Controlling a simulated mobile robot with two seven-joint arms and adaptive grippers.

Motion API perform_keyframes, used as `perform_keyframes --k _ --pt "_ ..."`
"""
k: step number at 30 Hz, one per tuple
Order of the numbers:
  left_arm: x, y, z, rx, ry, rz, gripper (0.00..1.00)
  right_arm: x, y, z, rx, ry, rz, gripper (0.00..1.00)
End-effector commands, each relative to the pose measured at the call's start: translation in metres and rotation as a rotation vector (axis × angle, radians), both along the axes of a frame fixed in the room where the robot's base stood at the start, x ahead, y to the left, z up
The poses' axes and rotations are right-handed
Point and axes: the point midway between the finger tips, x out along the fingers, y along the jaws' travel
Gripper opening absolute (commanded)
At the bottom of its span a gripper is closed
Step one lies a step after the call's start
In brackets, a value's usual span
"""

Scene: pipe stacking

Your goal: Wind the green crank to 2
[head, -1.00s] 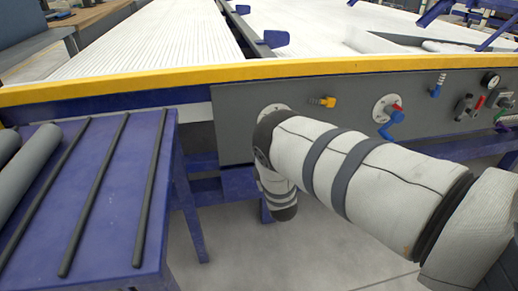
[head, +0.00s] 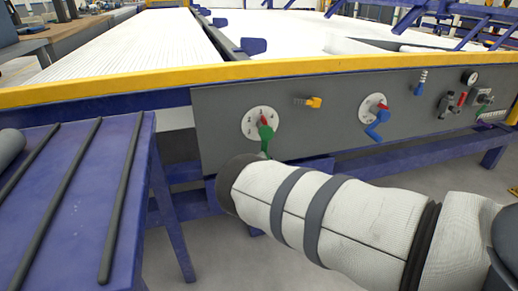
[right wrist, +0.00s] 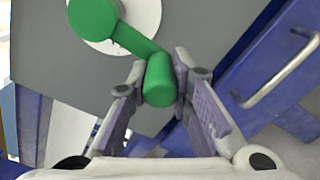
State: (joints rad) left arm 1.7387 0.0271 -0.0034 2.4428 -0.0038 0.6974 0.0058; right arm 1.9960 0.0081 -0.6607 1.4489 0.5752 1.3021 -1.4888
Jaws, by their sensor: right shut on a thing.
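The green crank (head: 265,131) sits on a white numbered dial (head: 250,127) on the grey panel. Its arm points down from the hub, and a small red mark shows at the hub's top. The dial's numbers are too small to read surely. In the right wrist view, the green crank's hub (right wrist: 93,17) is at the upper left and its handle (right wrist: 159,82) is between my fingers. My right gripper (right wrist: 163,78) is shut on that handle. In the head view my white right forearm hides the gripper and the crank's lower end. My left gripper is in no view.
To the right on the panel are a yellow fitting (head: 314,102), a blue crank (head: 377,128) on its own dial, a blue fitting (head: 420,82) and a gauge (head: 469,76). A blue table (head: 75,210) with dark rails stands at the left. A metal handle (right wrist: 280,70) shows at the right.

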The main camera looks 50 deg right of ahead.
Motion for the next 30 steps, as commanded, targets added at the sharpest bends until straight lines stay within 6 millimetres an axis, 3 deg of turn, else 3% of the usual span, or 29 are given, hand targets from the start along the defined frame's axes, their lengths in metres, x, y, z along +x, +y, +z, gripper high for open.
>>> perform_keyframes --k 11,30 --pt "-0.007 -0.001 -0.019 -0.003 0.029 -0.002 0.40 -0.016 -0.024 -0.003 -0.306 0.192 -0.002 0.00" --pt "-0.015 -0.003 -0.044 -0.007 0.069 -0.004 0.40 -0.035 -0.056 0.020 -0.789 0.487 -0.003 0.00"
